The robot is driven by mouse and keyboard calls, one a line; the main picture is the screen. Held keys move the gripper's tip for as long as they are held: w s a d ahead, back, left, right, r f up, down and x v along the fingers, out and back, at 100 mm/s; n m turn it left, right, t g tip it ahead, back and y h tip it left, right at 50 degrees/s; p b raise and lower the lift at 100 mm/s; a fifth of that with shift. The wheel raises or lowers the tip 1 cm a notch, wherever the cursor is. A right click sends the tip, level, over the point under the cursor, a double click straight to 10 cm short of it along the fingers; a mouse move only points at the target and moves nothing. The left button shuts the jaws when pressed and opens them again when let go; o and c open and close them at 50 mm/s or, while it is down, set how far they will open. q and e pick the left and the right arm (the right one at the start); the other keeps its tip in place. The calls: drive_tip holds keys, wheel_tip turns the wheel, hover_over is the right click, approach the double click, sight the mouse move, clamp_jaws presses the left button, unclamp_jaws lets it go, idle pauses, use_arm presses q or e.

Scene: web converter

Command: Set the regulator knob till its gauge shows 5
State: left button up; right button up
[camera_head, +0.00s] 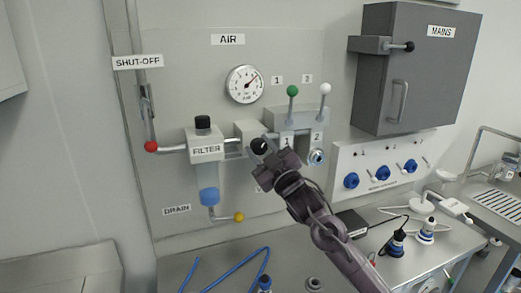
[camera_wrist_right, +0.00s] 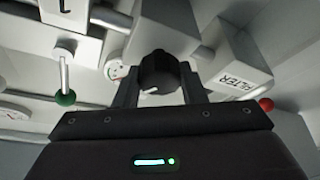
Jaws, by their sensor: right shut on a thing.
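The regulator knob (camera_head: 259,146) is black and round, on the front of a grey block right of the filter. The gauge (camera_head: 244,84) is a white round dial above it. Its needle points up and to the right; the numbers are too small to read surely. My right gripper (camera_head: 264,152) is shut on the knob. In the right wrist view the knob (camera_wrist_right: 160,72) sits between the two fingers, with a white mark on its face. My left gripper is not in view.
The filter (camera_head: 206,150) stands left of the knob. Green (camera_head: 292,91) and white (camera_head: 325,88) ball levers rise to the right. A red shut-off ball (camera_head: 151,146) and a yellow drain ball (camera_head: 239,217) are nearby. A grey MAINS box (camera_head: 425,70) hangs at the right.

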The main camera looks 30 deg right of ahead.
drive_tip(key=o, duration=1)
drive_tip(key=shift+s+f, duration=0.25)
drive_tip(key=b+v, duration=0.3)
drive_tip(key=v, duration=0.4)
drive_tip(key=shift+s+b, duration=0.2)
drive_tip(key=shift+b, duration=0.2)
drive_tip(key=shift+r, duration=0.1)
